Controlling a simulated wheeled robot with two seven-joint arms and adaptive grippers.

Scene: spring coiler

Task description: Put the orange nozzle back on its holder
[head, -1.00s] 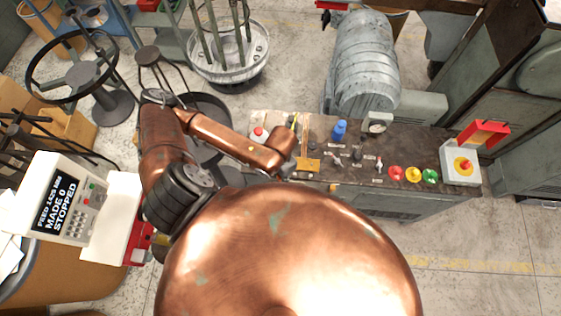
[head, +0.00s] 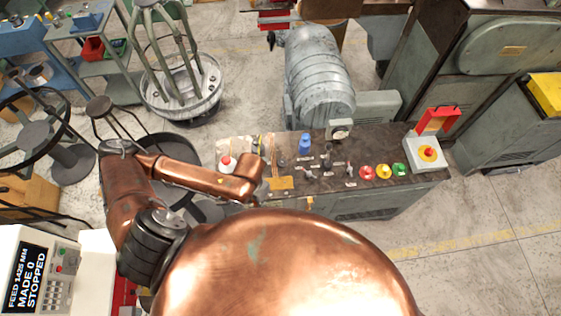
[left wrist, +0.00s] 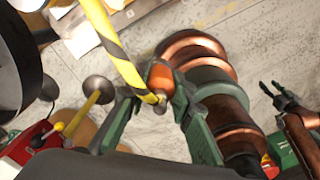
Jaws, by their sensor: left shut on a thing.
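My left gripper (left wrist: 155,91) has green fingers shut on the orange nozzle (left wrist: 160,77), which shows between the fingertips in the left wrist view. A yellow-and-black striped rod or hose (left wrist: 118,48) passes in front of it, and I cannot tell whether the two touch. In the head view my left arm reaches over the left end of the control bench (head: 384,150); its fingers and the nozzle are not clear there. I cannot make out the holder for certain. My right gripper (left wrist: 270,92) shows at the right of the left wrist view, its dark fingers apart and empty.
A grey motor (head: 319,85) stands behind.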

